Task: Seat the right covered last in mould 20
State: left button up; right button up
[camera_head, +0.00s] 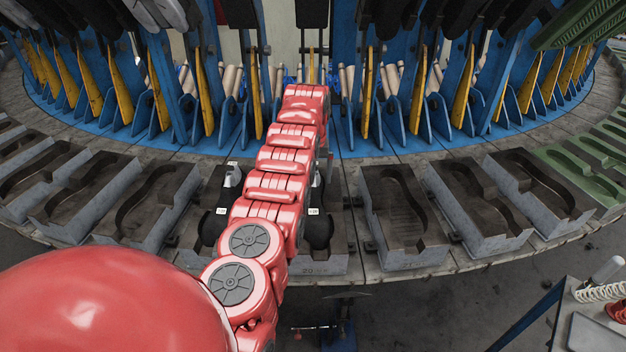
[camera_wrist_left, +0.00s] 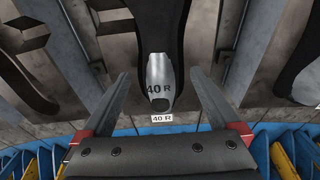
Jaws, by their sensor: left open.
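The right covered last (camera_wrist_left: 160,25), black with a silver end marked "40 R", shows in the left wrist view, with a white "40 R" tag below that end. My open left gripper (camera_wrist_left: 159,75) has one finger on each side of the silver end, with gaps between. I cannot tell how deep the last sits. In the head view mould 20 (camera_head: 312,267) is at the centre front, partly behind my red left arm. A dark last (camera_head: 320,224) shows right of the arm, another (camera_head: 211,224) left of it. My left gripper is hidden there. My right gripper is not in view.
Empty grey moulds (camera_head: 400,212) stand along the rotary table on both sides; green ones (camera_head: 580,172) are at the right. Blue brackets with yellow levers (camera_head: 465,90) stand behind. A small cart (camera_head: 590,325) is at the lower right.

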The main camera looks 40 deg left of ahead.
pick_arm(q)
notch_tip(320, 180, up, 7)
jog(key=shift+s+d+r+b, duration=0.1)
jog(key=shift+s+b, duration=0.05)
jog(key=shift+b, duration=0.45)
notch_tip(320, 180, up, 9)
jog(key=p, duration=0.5)
jog(key=shift+s+d+f, duration=0.15)
jog(key=shift+s+f, duration=0.05)
jog(key=shift+s, duration=0.05)
jog(key=shift+f, duration=0.1)
